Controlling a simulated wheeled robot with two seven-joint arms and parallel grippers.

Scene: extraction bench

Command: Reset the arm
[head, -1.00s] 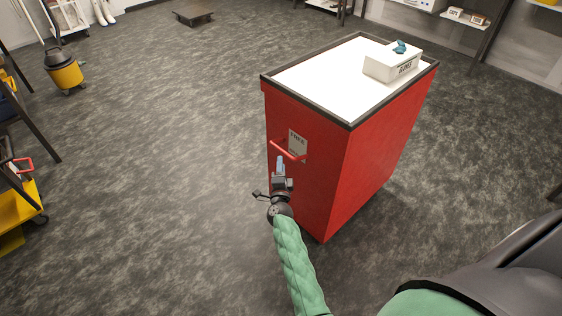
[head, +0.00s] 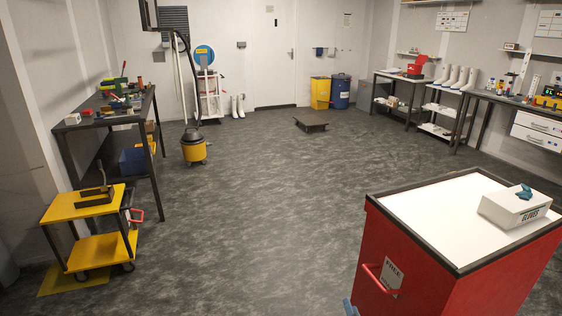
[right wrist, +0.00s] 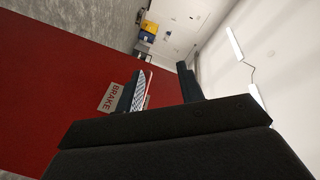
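My right gripper shows only as a blue-grey fingertip (head: 350,308) at the bottom edge of the head view, close to the front of the red cart (head: 480,290). In the right wrist view the gripper (right wrist: 163,80) has its two dark fingers apart, with a clear gap between them, and it appears empty. The cart's red face (right wrist: 50,90) fills the left of that view. The cart's red handle (head: 372,278) is just above and right of the fingertip in the head view. My left gripper is not in view.
A glove box (head: 514,210) with blue gloves on it stands on the cart's white top. The middle floor is clear.

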